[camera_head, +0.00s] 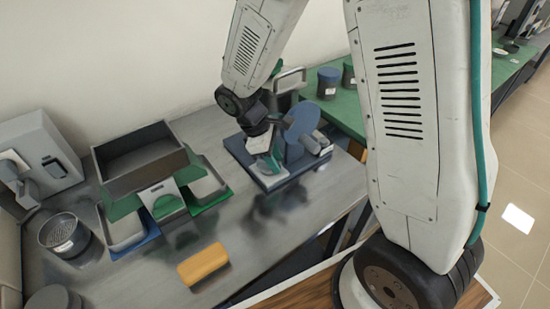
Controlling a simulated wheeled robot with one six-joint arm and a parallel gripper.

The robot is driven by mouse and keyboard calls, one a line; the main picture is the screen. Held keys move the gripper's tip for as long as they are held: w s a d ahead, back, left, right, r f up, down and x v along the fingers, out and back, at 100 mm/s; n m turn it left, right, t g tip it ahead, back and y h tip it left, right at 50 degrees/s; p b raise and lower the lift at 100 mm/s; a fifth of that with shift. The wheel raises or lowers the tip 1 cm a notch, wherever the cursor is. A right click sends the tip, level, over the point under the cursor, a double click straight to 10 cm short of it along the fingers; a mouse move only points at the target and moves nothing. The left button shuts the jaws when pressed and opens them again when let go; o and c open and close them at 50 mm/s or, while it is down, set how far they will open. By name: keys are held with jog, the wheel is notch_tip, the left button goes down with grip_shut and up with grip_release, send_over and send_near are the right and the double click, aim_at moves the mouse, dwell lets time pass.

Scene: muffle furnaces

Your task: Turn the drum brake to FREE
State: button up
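A device with a round blue drum (303,121) stands on a dark blue base plate (243,152) at the back middle of the grey bench. A small light grey part (323,150) sits at the drum's right side. I cannot tell which part is the brake, and no FREE marking is readable. My gripper (272,166) points down just left of the drum, low over the base plate. Its fingers are small and partly merge with the device, so I cannot tell whether they touch it or how far apart they are.
A dark open bin (140,168) stands on green supports at the left, with shallow trays (205,187) around it. A yellow block (203,267) lies on the front bench. A perforated pot (64,234) and a grey machine (44,150) are far left. Blue and green jars (328,83) stand behind.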

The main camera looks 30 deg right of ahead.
grip_shut()
jog(key=shift+w+d+n+t, duration=0.1)
jog(key=shift+n+t, duration=0.2)
jog(key=shift+n, duration=0.4)
grip_release()
jog(key=shift+v, duration=3.85)
